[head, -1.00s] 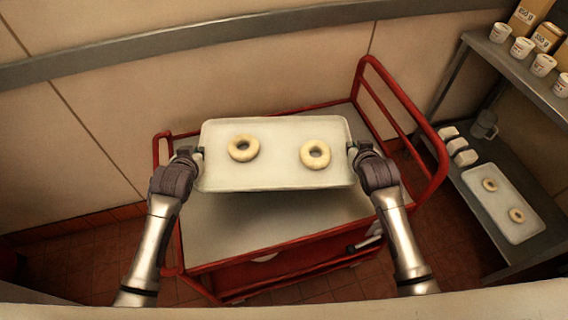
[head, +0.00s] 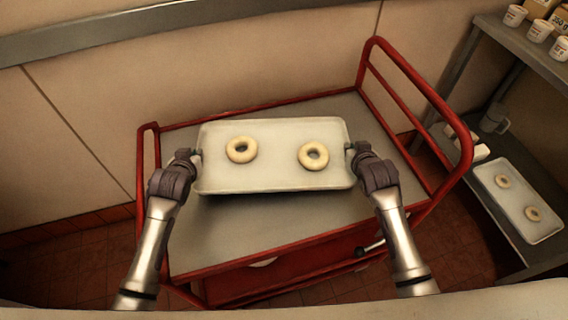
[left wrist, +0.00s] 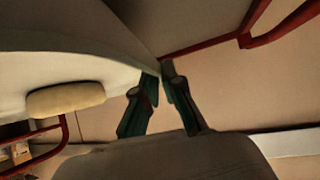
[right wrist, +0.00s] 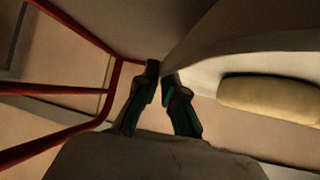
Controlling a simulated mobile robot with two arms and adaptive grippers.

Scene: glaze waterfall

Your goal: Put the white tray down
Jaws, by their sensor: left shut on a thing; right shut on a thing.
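The white tray (head: 275,170) is held level between my two grippers, over the grey top of a red cart (head: 300,219). Two pale ring doughnuts (head: 241,150) (head: 313,156) lie on it, apart from each other. My left gripper (head: 194,155) is shut on the tray's left edge. My right gripper (head: 352,150) is shut on its right edge. The wrist views show the left fingertips (left wrist: 158,82) and right fingertips (right wrist: 161,80) on the rim. I cannot tell for certain whether the tray's underside touches the cart top.
The cart has a tall red rail (head: 445,110) at the right and a lower one (head: 140,170) at the left. A grey shelf at the right holds another tray with doughnuts (head: 500,205), a grey jug (head: 494,119) and white cups (head: 538,30). Bare cart top lies around the tray.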

